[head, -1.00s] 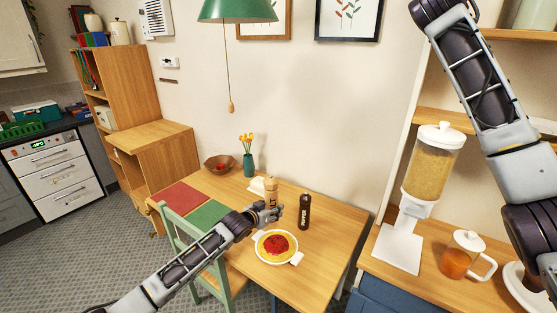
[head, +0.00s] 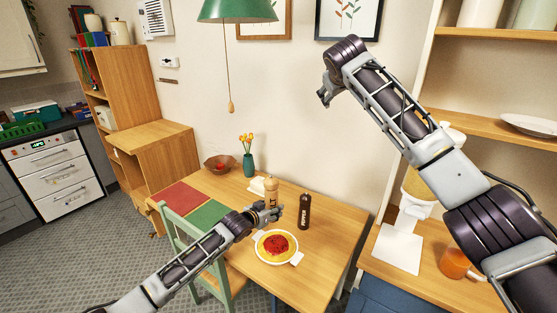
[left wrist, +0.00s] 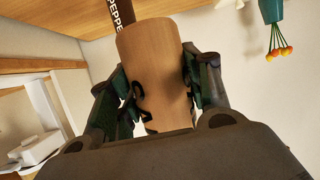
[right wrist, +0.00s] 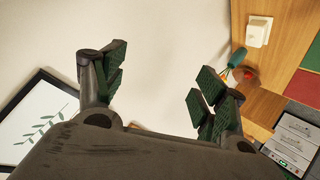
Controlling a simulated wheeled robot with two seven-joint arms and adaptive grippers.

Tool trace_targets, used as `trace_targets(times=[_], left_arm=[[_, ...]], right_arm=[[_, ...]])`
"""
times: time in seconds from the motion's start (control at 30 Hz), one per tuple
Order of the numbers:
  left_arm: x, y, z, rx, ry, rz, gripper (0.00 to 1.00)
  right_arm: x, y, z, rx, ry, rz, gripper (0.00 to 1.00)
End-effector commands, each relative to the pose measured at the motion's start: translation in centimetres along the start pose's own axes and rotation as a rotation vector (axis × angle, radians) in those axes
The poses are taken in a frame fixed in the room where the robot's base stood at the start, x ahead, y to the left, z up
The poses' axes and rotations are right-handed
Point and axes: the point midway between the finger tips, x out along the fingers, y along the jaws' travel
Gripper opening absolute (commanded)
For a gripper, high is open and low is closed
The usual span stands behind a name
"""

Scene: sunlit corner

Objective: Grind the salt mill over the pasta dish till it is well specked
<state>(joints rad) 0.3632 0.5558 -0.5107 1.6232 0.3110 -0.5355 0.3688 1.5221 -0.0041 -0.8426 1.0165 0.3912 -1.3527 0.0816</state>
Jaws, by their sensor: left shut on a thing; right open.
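The salt mill (head: 271,187) is a pale wooden cylinder, upright in the head view. My left gripper (head: 270,212) is shut around it. The left wrist view shows the mill (left wrist: 155,65) between both fingers, with part of its black lettering covered. I cannot tell whether its base touches the table. The pasta dish (head: 277,245) holds yellow pasta with red sauce in a white bowl, just in front of the mill. No specks can be made out at this size. My right gripper (head: 325,91) is open and empty, high in front of the wall; its spread fingers show in the right wrist view (right wrist: 158,82).
A dark pepper mill (head: 304,211) stands right of the salt mill. A vase with yellow flowers (head: 248,163) and a brown bowl (head: 219,163) are further back. A green chair (head: 188,244) stands at the table's left. A green lamp (head: 237,10) hangs above.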

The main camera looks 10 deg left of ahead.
Motion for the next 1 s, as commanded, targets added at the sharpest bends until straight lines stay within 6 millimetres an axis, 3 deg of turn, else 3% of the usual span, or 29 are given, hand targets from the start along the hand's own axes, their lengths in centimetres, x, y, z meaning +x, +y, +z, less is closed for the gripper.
trace_targets(times=[0.3, 0.6, 0.8, 1.0], left_arm=[[0.0, 0.0, -0.1, 0.0, 0.002, 0.0, 0.17], [0.0, 0.0, -0.1, 0.0, 0.002, 0.0, 0.17], [0.0, 0.0, -0.1, 0.0, 0.002, 0.0, 0.17], [0.0, 0.0, -0.1, 0.0, 0.002, 0.0, 0.17]], right_arm=[[1.5, -9.2, 2.9, 0.0, -0.129, -0.215, 0.72], [1.4, -17.3, 5.8, 0.0, -0.261, -0.408, 0.72], [0.6, -22.0, 7.8, 0.002, -0.348, -0.526, 0.72], [-0.1, -25.1, 9.1, 0.005, -0.41, -0.606, 0.72]])
